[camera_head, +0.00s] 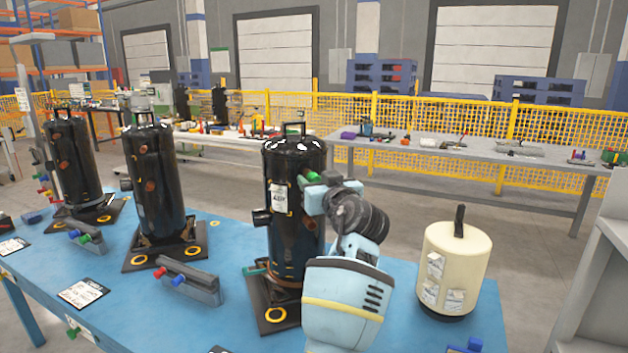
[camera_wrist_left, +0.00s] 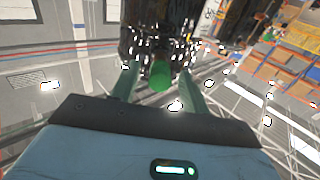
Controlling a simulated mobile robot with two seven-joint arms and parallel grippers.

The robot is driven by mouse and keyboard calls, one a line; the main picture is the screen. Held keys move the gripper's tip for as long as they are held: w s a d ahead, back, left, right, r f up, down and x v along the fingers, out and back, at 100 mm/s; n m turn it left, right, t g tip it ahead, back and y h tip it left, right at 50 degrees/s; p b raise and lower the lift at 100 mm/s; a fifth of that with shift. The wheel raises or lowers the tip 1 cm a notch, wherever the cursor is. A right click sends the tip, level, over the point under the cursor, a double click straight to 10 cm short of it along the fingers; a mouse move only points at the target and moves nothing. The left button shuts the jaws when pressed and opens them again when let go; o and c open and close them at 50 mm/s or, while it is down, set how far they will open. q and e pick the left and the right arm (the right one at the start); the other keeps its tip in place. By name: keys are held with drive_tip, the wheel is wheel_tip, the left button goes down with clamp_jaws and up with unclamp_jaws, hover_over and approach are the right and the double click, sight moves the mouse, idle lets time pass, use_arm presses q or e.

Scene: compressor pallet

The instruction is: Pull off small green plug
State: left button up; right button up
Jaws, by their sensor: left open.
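The small green plug (camera_head: 313,176) sticks out from the upper side of a black compressor (camera_head: 292,225) that stands upright on the blue table. In the left wrist view the green plug (camera_wrist_left: 160,77) shows as a round end facing the camera, still on the dark compressor body (camera_wrist_left: 158,35). My left gripper (camera_head: 310,190) is at the compressor's upper right side, close to the plug. In the wrist view its two fingers are apart, one on each side of the plug, with visible gaps. I cannot tell how deep the fingers reach. My right gripper is not in view.
Two more black compressors (camera_head: 158,185) (camera_head: 72,165) stand to the left on the blue table (camera_head: 135,315). A cream tank (camera_head: 455,262) stands right of my arm. Grey holders with coloured plugs (camera_head: 190,280) lie in front. A grey table (camera_head: 480,162) stands behind.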

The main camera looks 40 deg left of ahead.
use_arm(q)
drive_tip(key=shift+c, duration=0.2)
idle(0.6)
clamp_jaws()
drive_tip(key=shift+d, duration=0.1)
drive_tip(key=shift+v, duration=2.85)
drive_tip(key=shift+s, duration=0.1)
